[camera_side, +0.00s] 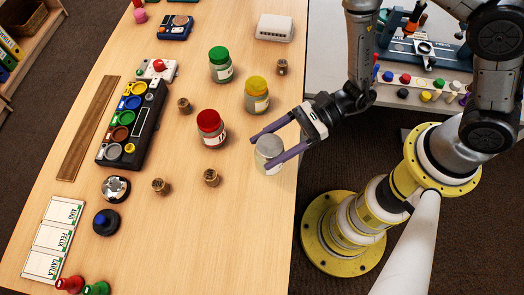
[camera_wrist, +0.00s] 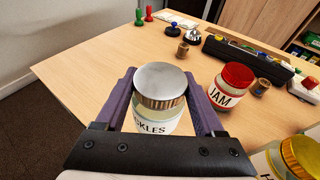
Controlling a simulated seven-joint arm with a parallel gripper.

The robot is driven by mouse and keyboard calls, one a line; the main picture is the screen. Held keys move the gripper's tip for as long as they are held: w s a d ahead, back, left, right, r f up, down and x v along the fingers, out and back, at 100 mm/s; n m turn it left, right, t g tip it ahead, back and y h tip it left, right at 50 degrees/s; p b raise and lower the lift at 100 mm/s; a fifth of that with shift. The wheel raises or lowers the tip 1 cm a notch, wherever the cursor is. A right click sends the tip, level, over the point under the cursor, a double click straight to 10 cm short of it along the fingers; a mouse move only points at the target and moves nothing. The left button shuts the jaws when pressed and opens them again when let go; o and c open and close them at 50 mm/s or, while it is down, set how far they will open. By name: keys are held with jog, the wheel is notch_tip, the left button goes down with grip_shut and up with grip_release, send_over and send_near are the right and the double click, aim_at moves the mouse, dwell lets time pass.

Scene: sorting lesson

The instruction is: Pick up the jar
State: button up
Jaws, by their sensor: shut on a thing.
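A jar with a silver-grey lid (camera_side: 269,152) stands at the table's right edge in the side view. In the wrist view the same jar (camera_wrist: 160,95) shows a label ending in "CKLES". My gripper (camera_side: 265,147) has one finger on each side of this jar and is shut on it. In the wrist view my gripper (camera_wrist: 163,98) frames the jar between its purple fingers. The side view shows a red-lidded jar (camera_side: 211,128), a yellow-lidded jar (camera_side: 257,95) and a green-lidded jar (camera_side: 220,64). The red-lidded one reads "JAM" in the wrist view (camera_wrist: 228,88).
Several small brown pieces, such as one near the red-lidded jar (camera_side: 184,104), stand on the table. A black tray with coloured rings (camera_side: 146,133), a bell (camera_side: 116,188) and name cards (camera_side: 54,238) lie left. The table's front middle (camera_side: 230,240) is clear.

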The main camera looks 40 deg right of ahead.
aim_at(283, 151)
jog(key=r, duration=0.1)
jog(key=s+d+r, duration=0.2)
jog(key=r, duration=0.1)
jog(key=shift+d, duration=0.2)
jog(key=s+d+r, duration=0.4)
jog(key=s+d, duration=0.2)
jog(key=d, duration=0.1)
jog(key=shift+s, duration=0.2)
